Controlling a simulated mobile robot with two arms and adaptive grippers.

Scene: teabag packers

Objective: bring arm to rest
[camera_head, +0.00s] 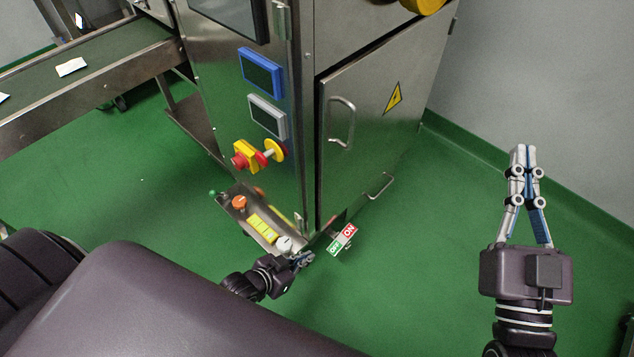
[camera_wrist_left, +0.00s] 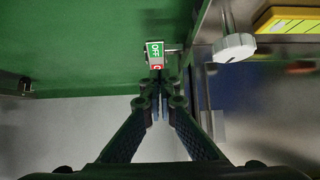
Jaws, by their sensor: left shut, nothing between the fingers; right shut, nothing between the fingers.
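My left gripper (camera_head: 304,259) is low in the head view, beside the front corner of the steel cabinet (camera_head: 300,110) and close to a white knob (camera_head: 284,243) on its control panel. In the left wrist view its fingertips (camera_wrist_left: 158,84) are together with nothing between them. A green and red OFF/ON tag (camera_head: 342,240) is just right of the fingers. It also shows beyond the fingertips in the wrist view (camera_wrist_left: 154,50); I cannot tell if they touch. My right gripper (camera_head: 523,152) is shut and empty, pointing up over the floor at the right, clear of everything.
A red and yellow switch (camera_head: 243,158) is above. A conveyor (camera_head: 90,77) carries a white packet (camera_head: 71,67). Green floor (camera_head: 420,270) is free between my arms.

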